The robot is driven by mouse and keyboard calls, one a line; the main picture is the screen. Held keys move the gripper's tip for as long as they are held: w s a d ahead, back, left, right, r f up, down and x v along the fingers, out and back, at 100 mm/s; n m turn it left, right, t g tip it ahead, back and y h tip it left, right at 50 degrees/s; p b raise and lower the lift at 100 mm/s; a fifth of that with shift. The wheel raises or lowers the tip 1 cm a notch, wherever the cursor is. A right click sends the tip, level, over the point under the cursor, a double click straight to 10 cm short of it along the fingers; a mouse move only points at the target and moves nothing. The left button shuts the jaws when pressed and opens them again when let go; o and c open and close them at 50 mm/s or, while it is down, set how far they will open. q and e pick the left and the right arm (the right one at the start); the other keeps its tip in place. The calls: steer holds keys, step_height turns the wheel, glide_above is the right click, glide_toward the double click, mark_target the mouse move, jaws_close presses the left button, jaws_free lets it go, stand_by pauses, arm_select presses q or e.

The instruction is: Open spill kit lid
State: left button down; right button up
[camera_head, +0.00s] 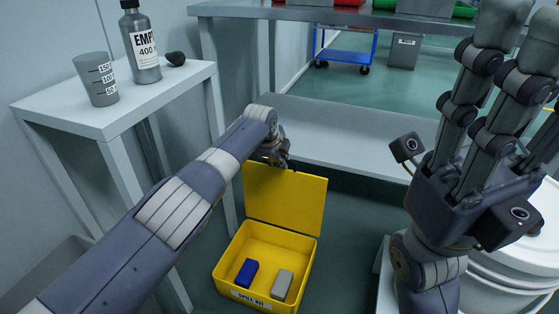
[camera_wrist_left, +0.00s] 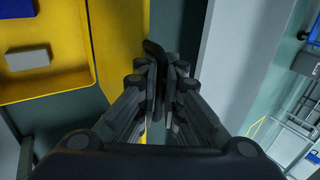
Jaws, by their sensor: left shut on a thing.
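The yellow spill kit (camera_head: 226,262) stands on the floor, with "SPILL KIT" on its front label. Its lid (camera_head: 284,198) stands raised, about upright, at the back of the box. My left gripper (camera_head: 276,160) is at the lid's upper left edge. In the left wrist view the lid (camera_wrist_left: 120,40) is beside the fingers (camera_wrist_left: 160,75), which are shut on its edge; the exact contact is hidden. A blue block (camera_head: 247,272) and a grey block (camera_head: 282,285) are inside the box. My right gripper (camera_head: 520,38) is raised at the right, its fingers apart and empty.
A white side table (camera_head: 150,112) at left holds a grey measuring cup (camera_head: 96,80), a bottle (camera_head: 142,48) and a dark cap (camera_head: 176,59). A low grey bench (camera_head: 350,140) is behind the lid. A white drum (camera_head: 520,245) stands at right. A blue cart (camera_head: 345,52) is farther back.

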arm_select(q)
steer(key=c, duration=1.7)
jaws_free()
steer(key=shift+a+f, duration=0.2)
steer(key=shift+a, duration=0.1)
steer(key=shift+r, duration=0.1)
steer(key=shift+v, duration=6)
steer(key=shift+d, duration=0.25)
